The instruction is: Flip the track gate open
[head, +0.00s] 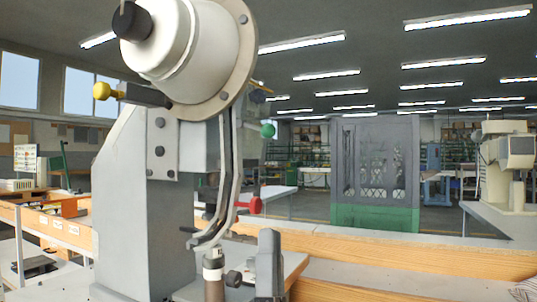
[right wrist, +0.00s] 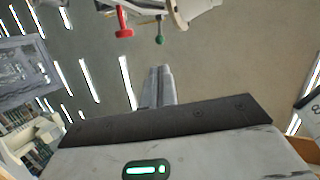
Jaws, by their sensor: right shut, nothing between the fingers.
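The eyelet press (head: 135,215) stands at the left of the head view, with a white drum (head: 185,50) at its top. A curved metal track (head: 229,185) runs down from the drum to the lower tooling. A red handle (head: 250,203) and a green-knobbed lever (head: 268,130) show beside the track; a yellow knob (head: 102,91) is at the left. I cannot tell which part is the gate. My right gripper (head: 269,238) points upward, shut and empty, low and right of the track. In the right wrist view its fingers (right wrist: 158,75) are below the red handle (right wrist: 124,22) and green knob (right wrist: 159,39), apart from both. My left gripper is out of view.
A wooden-edged bench (head: 400,252) runs along the front right, mostly clear. A grey and green machine cabinet (head: 375,172) stands behind it, and a beige machine (head: 507,160) is at the far right. Orange bins (head: 62,222) are at the left.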

